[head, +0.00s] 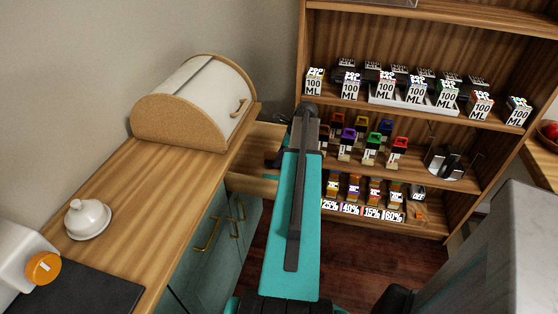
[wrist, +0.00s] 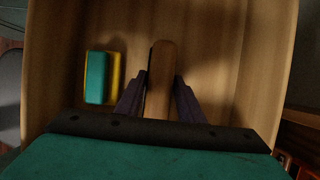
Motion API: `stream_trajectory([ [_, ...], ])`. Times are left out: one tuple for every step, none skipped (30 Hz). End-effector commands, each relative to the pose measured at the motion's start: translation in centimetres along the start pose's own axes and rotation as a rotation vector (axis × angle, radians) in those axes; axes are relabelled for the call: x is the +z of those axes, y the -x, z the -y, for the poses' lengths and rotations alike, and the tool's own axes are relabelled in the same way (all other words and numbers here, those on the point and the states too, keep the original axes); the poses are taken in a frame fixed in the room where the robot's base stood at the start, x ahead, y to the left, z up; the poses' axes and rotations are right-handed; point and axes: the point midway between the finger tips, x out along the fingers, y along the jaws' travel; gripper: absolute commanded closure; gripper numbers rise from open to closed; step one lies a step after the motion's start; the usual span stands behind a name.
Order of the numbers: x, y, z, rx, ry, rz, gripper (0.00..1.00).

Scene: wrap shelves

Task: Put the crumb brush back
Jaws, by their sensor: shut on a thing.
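The crumb brush (wrist: 160,62) shows in the wrist view as a long wooden piece, with a dark strip along its left edge. My gripper (wrist: 161,80) is shut on it, one dark finger on each side. The brush is over or inside the open wooden drawer (wrist: 225,55); whether it touches the drawer floor I cannot tell. In the head view the drawer (head: 250,184) stands out from the counter, and my teal arm hides part of it and the brush.
A green and yellow sponge (wrist: 97,78) lies in the drawer, left of the brush. A bread box (head: 195,108) and a white lidded dish (head: 88,218) stand on the counter (head: 140,190). A stocked shelf unit (head: 458,190) stands behind my arm to the right.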

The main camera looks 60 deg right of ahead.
Motion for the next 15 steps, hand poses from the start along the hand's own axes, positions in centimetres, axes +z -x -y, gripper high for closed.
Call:
stream_trajectory([
  [-0.2,-0.5,0.0,0.002,-0.001,0.0,0.86],
  [-0.3,-0.8,0.0,0.001,-0.001,0.0,0.86],
  [-0.4,-1.0,0.0,0.001,-0.001,0.0,0.86],
  [-0.5,-1.2,0.0,0.0,0.0,0.0,0.86],
  [-0.5,-1.4,0.0,0.0,0.0,0.0,0.86],
  [-0.6,-1.5,0.0,0.0,0.0,0.0,0.86],
  [-0.6,-1.6,0.0,0.0,0.0,0.0,0.86],
  [-0.6,-1.6,0.0,0.0,0.0,0.0,0.86],
  [-0.6,-1.6,0.0,0.0,0.0,0.0,0.86],
  [-0.6,-1.6,0.0,0.0,0.0,0.0,0.86],
  [-0.6,-1.6,0.0,0.0,0.0,0.0,0.86],
  [-0.6,-1.6,0.0,0.0,0.001,0.0,0.86],
  [-0.6,-1.6,0.0,0.0,0.001,0.0,0.86],
  [-0.6,-1.6,0.0,0.0,0.001,0.0,0.86],
  [-0.6,-1.6,0.0,0.0,0.001,0.0,0.86],
])
